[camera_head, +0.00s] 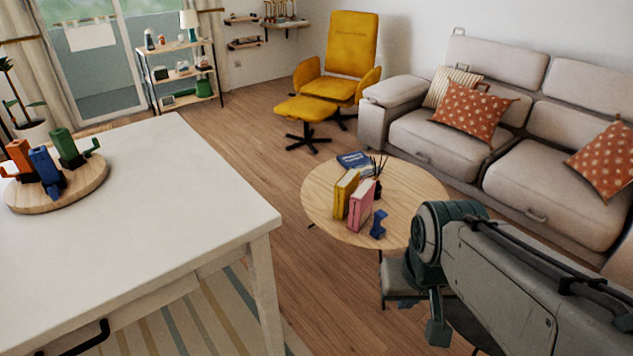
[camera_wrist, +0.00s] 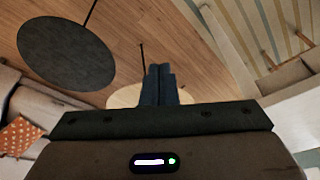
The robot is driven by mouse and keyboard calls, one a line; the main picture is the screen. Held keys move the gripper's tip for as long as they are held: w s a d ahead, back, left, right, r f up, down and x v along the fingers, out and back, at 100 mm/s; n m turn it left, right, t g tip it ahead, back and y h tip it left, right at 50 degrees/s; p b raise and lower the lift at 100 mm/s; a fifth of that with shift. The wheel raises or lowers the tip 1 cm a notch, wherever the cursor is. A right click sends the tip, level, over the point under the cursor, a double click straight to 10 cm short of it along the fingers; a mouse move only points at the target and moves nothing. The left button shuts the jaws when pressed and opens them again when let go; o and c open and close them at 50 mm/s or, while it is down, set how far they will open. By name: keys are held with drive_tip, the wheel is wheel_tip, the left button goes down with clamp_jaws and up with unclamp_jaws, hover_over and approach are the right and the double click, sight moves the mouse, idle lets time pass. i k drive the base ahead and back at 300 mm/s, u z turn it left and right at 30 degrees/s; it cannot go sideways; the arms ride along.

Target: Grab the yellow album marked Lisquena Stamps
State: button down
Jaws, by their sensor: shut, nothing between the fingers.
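A yellow album (camera_head: 346,193) stands upright on the round wooden coffee table (camera_head: 412,190); its lettering is too small to read. A pink album (camera_head: 361,206) stands right beside it, on its near right side. My gripper (camera_head: 438,332) hangs at the lower right of the head view, nearer than the coffee table and apart from the albums. In the wrist view my gripper (camera_wrist: 159,72) has its dark fingers together, with nothing between them. The yellow album cannot be made out in the wrist view.
A blue bookend-like piece (camera_head: 378,224) stands right of the pink album. A blue book (camera_head: 354,162) lies behind, near a dark reed holder (camera_head: 378,188). A white table (camera_head: 150,200) fills the left. A beige sofa (camera_head: 440,135) stands behind the coffee table.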

sight(346, 186)
drive_tip(key=z, duration=0.05)
drive_tip(key=i, duration=1.95)
drive_tip(key=z, duration=0.4)
